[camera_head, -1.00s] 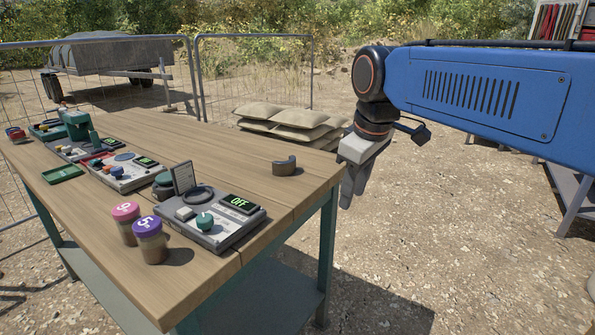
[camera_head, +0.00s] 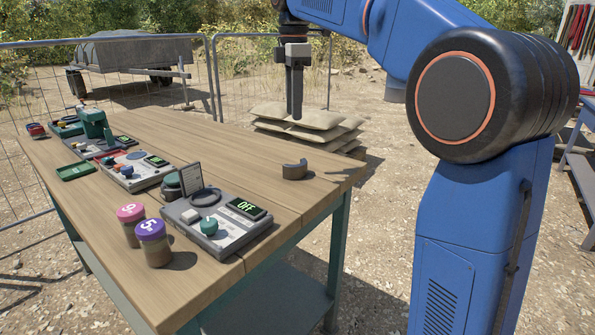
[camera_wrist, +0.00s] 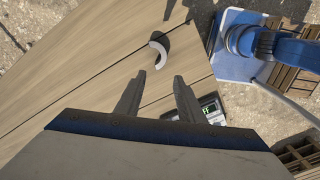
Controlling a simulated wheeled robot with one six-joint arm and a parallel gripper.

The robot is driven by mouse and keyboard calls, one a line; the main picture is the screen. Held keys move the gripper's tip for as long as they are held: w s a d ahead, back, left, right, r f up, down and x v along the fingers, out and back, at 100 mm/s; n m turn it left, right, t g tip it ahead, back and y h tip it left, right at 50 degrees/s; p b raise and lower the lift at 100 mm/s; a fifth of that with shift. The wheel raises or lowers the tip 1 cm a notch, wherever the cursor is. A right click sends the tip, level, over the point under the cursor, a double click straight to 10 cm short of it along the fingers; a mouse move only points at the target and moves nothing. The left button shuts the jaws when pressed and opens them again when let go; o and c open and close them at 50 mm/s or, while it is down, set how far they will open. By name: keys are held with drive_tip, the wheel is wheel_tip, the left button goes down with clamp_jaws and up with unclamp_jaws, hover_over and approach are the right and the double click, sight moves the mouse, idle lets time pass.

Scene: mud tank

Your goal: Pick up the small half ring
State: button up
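The small half ring (camera_head: 294,170) is a dark grey curved piece standing on the wooden table (camera_head: 250,152) near its right end. In the wrist view the half ring (camera_wrist: 158,54) shows as a pale arc beyond my fingertips, a little left of the middle. My gripper (camera_head: 295,112) hangs fingers down above the half ring, clear of it. In the wrist view its two fingers (camera_wrist: 160,78) are spread apart with nothing between them.
A device with an "OFF" display (camera_head: 222,217) stands in front of the half ring. Two jars, one pink-lidded (camera_head: 131,222) and one purple-lidded (camera_head: 153,244), stand left of it. Sandbags (camera_head: 305,128) and a fence lie behind. The wood around the half ring is clear.

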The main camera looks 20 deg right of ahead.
approach(296, 165)
drive_tip(key=f, duration=0.5)
drive_tip(key=shift+w+a+f, duration=0.1)
drive_tip(key=shift+w, duration=0.3)
drive_tip(key=shift+s+f, duration=0.15)
drive_tip(key=shift+f, duration=1.2)
drive_tip(key=shift+s+f, duration=0.15)
drive_tip(key=shift+f, duration=1.15)
clamp_jaws()
